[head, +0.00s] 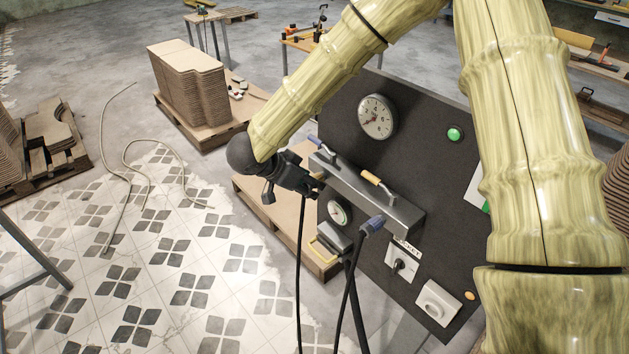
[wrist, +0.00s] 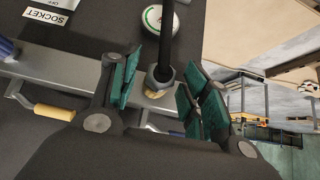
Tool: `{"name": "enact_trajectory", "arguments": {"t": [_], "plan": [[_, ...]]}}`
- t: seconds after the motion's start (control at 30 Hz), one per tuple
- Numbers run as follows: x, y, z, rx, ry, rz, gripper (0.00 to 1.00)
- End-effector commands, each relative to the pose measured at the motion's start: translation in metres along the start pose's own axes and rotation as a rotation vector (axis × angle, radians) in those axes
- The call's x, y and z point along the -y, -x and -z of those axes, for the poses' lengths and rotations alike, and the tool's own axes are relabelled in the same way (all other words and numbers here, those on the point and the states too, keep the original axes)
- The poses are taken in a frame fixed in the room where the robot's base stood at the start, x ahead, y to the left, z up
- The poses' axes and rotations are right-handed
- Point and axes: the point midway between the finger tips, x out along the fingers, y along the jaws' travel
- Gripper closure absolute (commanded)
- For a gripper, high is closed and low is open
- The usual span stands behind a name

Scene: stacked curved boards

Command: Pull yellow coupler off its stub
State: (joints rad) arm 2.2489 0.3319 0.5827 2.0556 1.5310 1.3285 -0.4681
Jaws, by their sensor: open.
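My gripper (head: 314,190) is at the left end of the grey metal manifold (head: 395,212) on the dark panel. In the wrist view its green-padded fingers (wrist: 160,88) are open, one on each side of a black hose end with a grey collar (wrist: 160,74). A small yellowish part (wrist: 155,94), apparently the yellow coupler, shows just past the collar. Contact with the fingers cannot be made out. The stub is hidden, and in the head view my gripper covers the coupler. A blue coupler (head: 373,222) with its own hose sits farther right on the manifold.
A tan-handled lever (head: 378,185) and a purple-handled lever (head: 320,145) stand on the manifold. Black hoses hang below. Tiled floor lies open at left.

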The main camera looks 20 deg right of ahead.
Motion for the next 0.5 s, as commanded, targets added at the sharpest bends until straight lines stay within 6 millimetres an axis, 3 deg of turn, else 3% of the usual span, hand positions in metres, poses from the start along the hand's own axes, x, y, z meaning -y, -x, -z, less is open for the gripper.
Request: {"name": "enact_trajectory", "arguments": {"t": [0.07,0.33,0.5], "plan": [[0.0001,0.0001,-0.0001,0.0,0.0,0.0,0.54],[0.0001,0.0003,-0.0001,0.0,0.0,0.0,1.0],[0.0001,0.001,-0.0004,0.0,0.0,0.001,1.0]]}}
